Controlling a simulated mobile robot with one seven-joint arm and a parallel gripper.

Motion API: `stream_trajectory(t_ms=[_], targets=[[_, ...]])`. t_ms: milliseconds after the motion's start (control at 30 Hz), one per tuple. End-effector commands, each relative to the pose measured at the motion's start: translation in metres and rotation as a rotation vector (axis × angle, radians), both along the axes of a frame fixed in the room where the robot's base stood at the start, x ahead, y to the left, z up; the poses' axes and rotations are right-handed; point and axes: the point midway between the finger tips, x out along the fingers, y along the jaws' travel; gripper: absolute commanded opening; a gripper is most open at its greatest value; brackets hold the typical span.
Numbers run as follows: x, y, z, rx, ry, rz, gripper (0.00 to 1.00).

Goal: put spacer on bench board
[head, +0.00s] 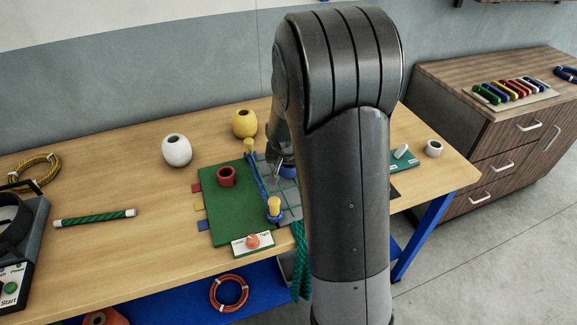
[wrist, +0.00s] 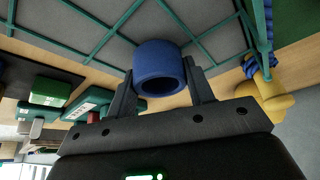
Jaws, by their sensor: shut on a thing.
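A blue ring-shaped spacer (wrist: 160,68) is between the two fingers of my gripper (wrist: 161,76) in the wrist view. My gripper is shut on it, with its open bore facing the camera. In the head view a bit of blue (head: 287,170) shows beside my arm, over the grey panel with the green net grid (head: 289,193). The green board (head: 228,226) lies on the bench left of my arm, with a red ring (head: 227,176) standing on it. My arm hides most of my gripper and the board's right side in the head view.
Yellow posts (head: 274,208) with blue cord stand along the net's left edge. A white float (head: 177,150) and a yellow float (head: 244,123) stand behind the board. A white ring (head: 434,148) stands at the right. A green roll (head: 95,218) lies on clear bench at left.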

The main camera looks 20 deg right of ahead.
Motion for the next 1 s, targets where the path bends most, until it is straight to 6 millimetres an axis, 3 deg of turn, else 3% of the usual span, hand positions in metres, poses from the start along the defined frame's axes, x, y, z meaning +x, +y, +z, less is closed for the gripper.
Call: stream_trajectory(t_ms=[400, 433, 600, 700, 1000], targets=[[0.0001, -0.0001, -0.0103, -0.001, -0.001, 0.001, 0.26], [0.0002, -0.0002, -0.0102, -0.001, -0.001, 0.001, 0.49], [0.0002, -0.0002, -0.0099, -0.001, -0.001, 0.001, 0.63], [0.0002, -0.0002, -0.0099, -0.001, -0.001, 0.001, 0.70], [0.0001, -0.0003, -0.0057, 0.000, -0.002, 0.000, 0.70]])
